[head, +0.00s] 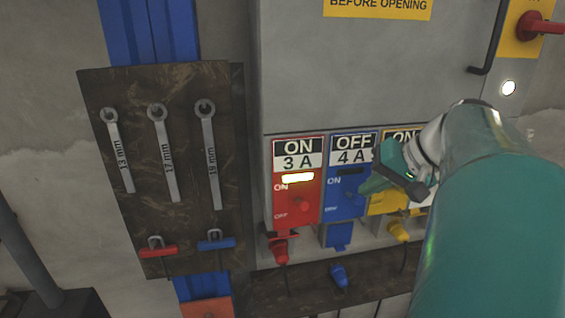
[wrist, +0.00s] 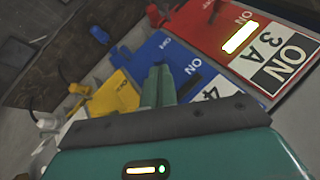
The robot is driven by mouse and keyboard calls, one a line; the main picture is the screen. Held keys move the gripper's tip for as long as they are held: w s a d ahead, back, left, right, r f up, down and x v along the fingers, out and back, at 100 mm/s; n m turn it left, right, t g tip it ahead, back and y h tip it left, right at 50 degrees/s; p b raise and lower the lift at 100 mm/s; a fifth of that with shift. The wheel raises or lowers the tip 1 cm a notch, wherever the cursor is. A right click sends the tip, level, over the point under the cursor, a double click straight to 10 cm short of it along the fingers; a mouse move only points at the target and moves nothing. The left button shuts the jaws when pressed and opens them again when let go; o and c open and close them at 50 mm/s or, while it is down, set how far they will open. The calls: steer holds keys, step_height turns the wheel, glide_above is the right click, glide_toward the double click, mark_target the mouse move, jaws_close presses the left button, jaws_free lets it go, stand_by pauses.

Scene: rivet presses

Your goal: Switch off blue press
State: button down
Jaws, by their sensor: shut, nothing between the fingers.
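The blue press panel (head: 338,200) is in the middle of the row in the head view, under a label reading OFF 4A (head: 352,149). Its indicator window is dark. Its knob is not clear to see. The blue panel also shows in the wrist view (wrist: 180,62), partly behind my fingers. My gripper (head: 368,184) is shut and empty, with its teal fingers at the right side of the blue panel. In the wrist view my fingers (wrist: 158,85) overlap the blue panel; I cannot tell if they touch it.
The red panel (head: 298,190), labelled ON 3A with a lit window, is left of the blue one. The yellow panel (head: 383,202) is at right, partly hidden by my arm. A blue plug (head: 338,275) hangs below.

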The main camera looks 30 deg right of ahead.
steer(key=f+t, duration=0.1)
steer(key=s+f+t, duration=0.1)
steer(key=t, duration=0.1)
steer(key=f+n+t, duration=0.1)
steer(key=shift+s+a+f+h, duration=0.2)
steer(key=shift+s+a+h, duration=0.1)
steer(key=shift+s+h, duration=0.1)
steer(key=shift+r, duration=0.8)
steer(key=shift+r, duration=0.1)
